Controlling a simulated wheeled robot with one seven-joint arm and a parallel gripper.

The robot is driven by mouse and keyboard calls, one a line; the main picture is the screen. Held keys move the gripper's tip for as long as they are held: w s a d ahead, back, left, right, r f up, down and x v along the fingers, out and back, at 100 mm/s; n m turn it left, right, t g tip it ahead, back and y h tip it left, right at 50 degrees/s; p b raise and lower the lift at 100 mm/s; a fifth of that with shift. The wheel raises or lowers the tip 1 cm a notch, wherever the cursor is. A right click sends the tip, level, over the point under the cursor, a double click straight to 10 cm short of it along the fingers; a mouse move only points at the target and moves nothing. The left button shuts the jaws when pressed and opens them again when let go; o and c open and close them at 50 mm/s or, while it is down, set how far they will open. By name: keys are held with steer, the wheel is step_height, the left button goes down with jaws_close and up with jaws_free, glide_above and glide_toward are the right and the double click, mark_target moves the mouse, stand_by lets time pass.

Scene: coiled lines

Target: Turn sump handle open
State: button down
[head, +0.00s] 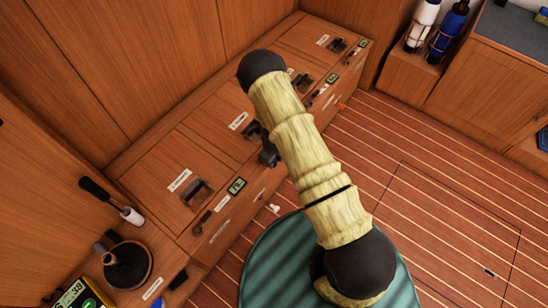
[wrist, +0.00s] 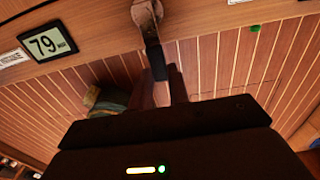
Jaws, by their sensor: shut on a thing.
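The handle (wrist: 153,50) is a short dark lever hanging from a metal pivot (wrist: 146,12) on the wooden cabinet in the wrist view. My gripper (wrist: 162,82) is shut on the lower end of this lever, with one finger on each side. The lever points down toward my gripper, slightly tilted. In the head view my arm covers much of the cabinet, and I cannot make out the gripped handle there. I cannot tell the handle's open or shut position from a mark.
A display reading 79 (wrist: 46,43) is left of the handle. The wooden bench (head: 150,165) has several latched lids, labels and small displays. A hand pump (head: 124,265) and a yellow meter (head: 74,296) stand at the lower left. The striped floor (head: 430,180) on the right is clear.

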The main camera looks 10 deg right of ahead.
steer(key=shift+a, duration=0.1)
stand_by(0.3)
steer(key=c, duration=1.3)
jaws_free()
steer(key=shift+r, duration=0.1)
step_height(320, 180, up, 17)
steer(key=p, duration=0.3)
steer(key=shift+r+p, duration=0.1)
steer(key=shift+p, duration=0.3)
